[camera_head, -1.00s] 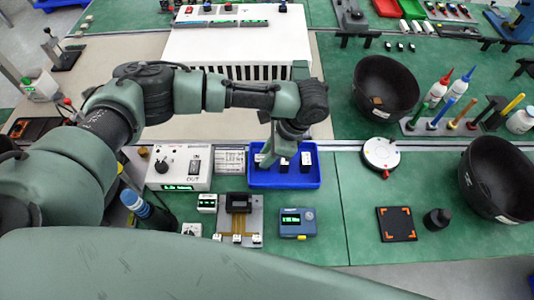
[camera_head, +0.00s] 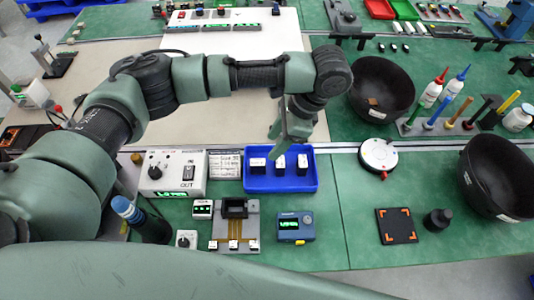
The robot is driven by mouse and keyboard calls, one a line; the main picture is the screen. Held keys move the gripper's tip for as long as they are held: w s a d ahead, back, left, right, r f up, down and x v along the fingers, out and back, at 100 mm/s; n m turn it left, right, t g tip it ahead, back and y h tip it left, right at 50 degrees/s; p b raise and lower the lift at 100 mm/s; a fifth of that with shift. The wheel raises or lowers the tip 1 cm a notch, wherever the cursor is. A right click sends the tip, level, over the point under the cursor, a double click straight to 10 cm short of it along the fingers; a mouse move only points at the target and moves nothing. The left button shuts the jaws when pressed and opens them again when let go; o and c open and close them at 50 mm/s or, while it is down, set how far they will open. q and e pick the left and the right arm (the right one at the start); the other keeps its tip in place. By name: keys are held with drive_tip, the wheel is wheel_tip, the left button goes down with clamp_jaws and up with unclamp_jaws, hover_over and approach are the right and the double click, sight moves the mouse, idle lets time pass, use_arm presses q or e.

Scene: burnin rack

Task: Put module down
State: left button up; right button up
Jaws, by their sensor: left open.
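Three black modules with white labels, a left one (camera_head: 258,167), a middle one (camera_head: 281,167) and a right one (camera_head: 303,166), stand in a row in the blue tray (camera_head: 280,185). My left gripper (camera_head: 276,157) is open, pointing down over the tray's back part, by the left and middle modules. I see no module held in it. Whether a fingertip touches a module I cannot tell. My right gripper does not show.
A grey test fixture (camera_head: 236,232), a blue meter (camera_head: 295,228) and a white control box (camera_head: 174,173) stand around the tray. Black bowls (camera_head: 384,85) and a round white device (camera_head: 379,155) are to the right.

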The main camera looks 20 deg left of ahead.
use_arm(q)
drive_tip(key=v, duration=0.3)
drive_tip(key=shift+d+r, duration=0.1)
drive_tip(key=shift+r, duration=0.2)
idle(1.1)
